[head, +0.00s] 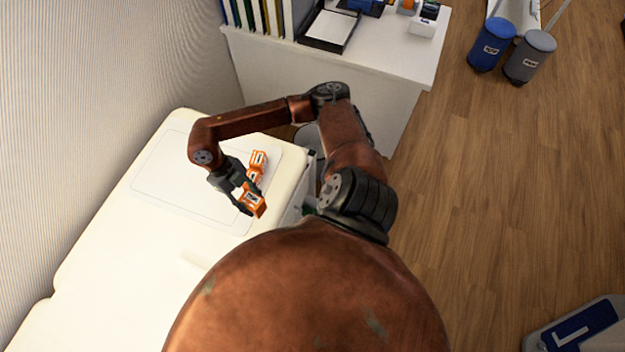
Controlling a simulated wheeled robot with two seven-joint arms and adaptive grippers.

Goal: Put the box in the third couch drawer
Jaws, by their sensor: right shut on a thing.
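My right gripper (245,194) is over the far part of the white couch (140,240), shut on an orange box (252,204) with white labels. More orange and white packaging (257,160) shows just behind the fingers. I cannot tell whether it is the same box or a second one. I cannot tell whether the box touches the couch top. The couch's right side, where a little of its front shows beside my arm, is mostly hidden, and I cannot make out the drawers. My left gripper is not in view.
A white desk (385,75) with binders (262,15) and a clipboard (330,28) stands beyond the couch. A blue bin (490,45) and a grey bin (530,57) stand at the far right. A blue and white scale-like object (575,328) lies lower right. Wood floor between is clear.

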